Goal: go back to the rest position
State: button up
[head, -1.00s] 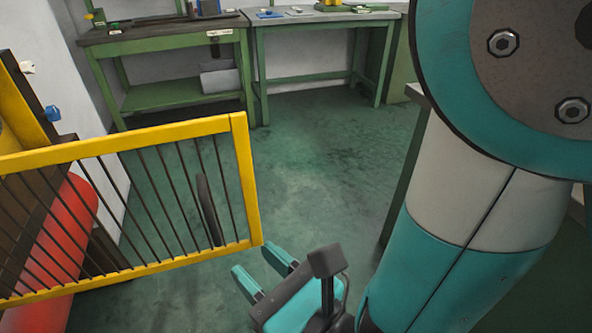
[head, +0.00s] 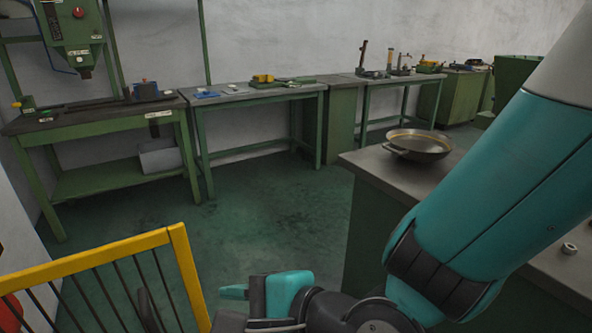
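My gripper (head: 234,292) is low in the middle of the head view, in front of the green floor and to the right of the yellow guard. My teal and black arm comes down to it from the right. One teal fingertip shows, pointing left; the other finger is hidden behind my wrist parts. No object shows at the fingertip. I cannot tell how far apart the fingers are.
A yellow barred guard (head: 182,262) stands at the lower left. A worktop (head: 378,167) at right carries a pan (head: 418,144) and a small ring (head: 569,248). Green workbenches (head: 100,125) line the back wall. The floor (head: 270,222) between is clear.

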jog(key=s+d+r+n+g+h+p, duration=0.1)
jog(key=d+r+n+h, duration=0.1)
jog(key=d+r+n, duration=0.2)
jog(key=s+d+r+n+g+h+p, duration=0.2)
jog(key=d+r+n+h, duration=0.1)
jog(key=d+n, duration=0.5)
jog(key=s+d+r+n+g+h+p, duration=0.1)
jog(key=d+r+n, duration=0.4)
jog(key=d, duration=0.5)
jog(key=shift+s+r+n+g+h+p, duration=0.25)
jog(key=shift+n+g+h+p, duration=0.35)
jog(key=shift+n+h+p, duration=0.4)
jog(key=shift+a, duration=0.1)
